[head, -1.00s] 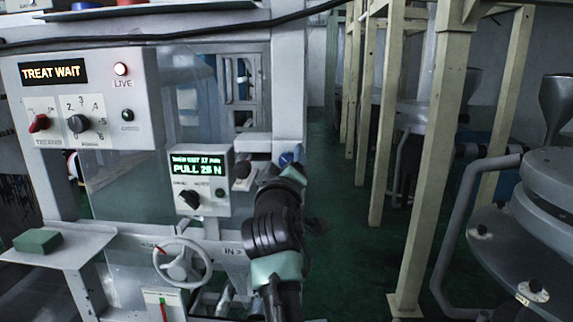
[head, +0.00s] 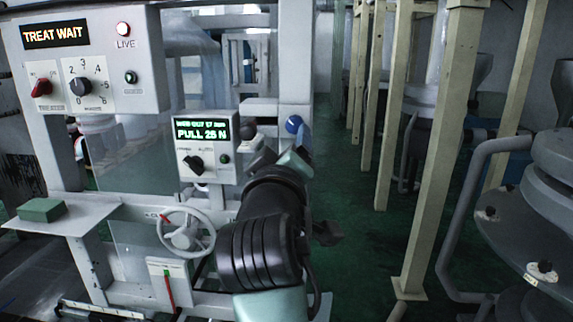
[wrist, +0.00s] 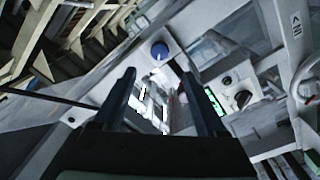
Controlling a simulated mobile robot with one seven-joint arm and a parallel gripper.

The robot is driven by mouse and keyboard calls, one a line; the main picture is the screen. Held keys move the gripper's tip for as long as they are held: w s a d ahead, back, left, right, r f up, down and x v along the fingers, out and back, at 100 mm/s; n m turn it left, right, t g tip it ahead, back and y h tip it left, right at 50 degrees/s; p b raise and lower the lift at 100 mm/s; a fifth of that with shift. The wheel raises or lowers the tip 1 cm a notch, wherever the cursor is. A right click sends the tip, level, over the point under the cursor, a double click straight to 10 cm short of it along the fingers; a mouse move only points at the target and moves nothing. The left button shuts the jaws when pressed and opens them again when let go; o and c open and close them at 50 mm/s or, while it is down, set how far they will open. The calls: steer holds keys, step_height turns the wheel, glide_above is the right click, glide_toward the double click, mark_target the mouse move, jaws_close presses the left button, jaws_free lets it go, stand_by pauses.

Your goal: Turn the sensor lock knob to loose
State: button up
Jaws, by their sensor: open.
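A round blue knob (head: 293,124) sits on the right post of the machine, just beyond the end of my arm. I take it for the sensor lock knob, though I can read no label on it. In the wrist view the blue knob (wrist: 159,50) shows a white pointer mark on its face. My gripper (wrist: 158,75) is open and empty, its two dark fingers spread either side below the knob in the picture. The fingers appear apart from the knob. In the head view my arm hides most of the gripper.
A small panel (head: 206,146) reading PULL 25 N, with a black knob, is left of my arm. A larger TREAT WAIT panel (head: 92,60) hangs upper left. A handwheel (head: 186,232) and green block (head: 42,210) sit lower left.

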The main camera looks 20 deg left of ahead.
steer(key=shift+v, duration=1)
steer(key=s+d+r+m+t+h, duration=0.5)
steer(key=s+d+r+m+t, duration=0.4)
steer(key=s+d+r, duration=0.8)
steer(key=d+m, duration=0.1)
steer(key=m, duration=0.2)
steer(key=shift+s+t, duration=0.3)
steer(key=shift+s, duration=0.05)
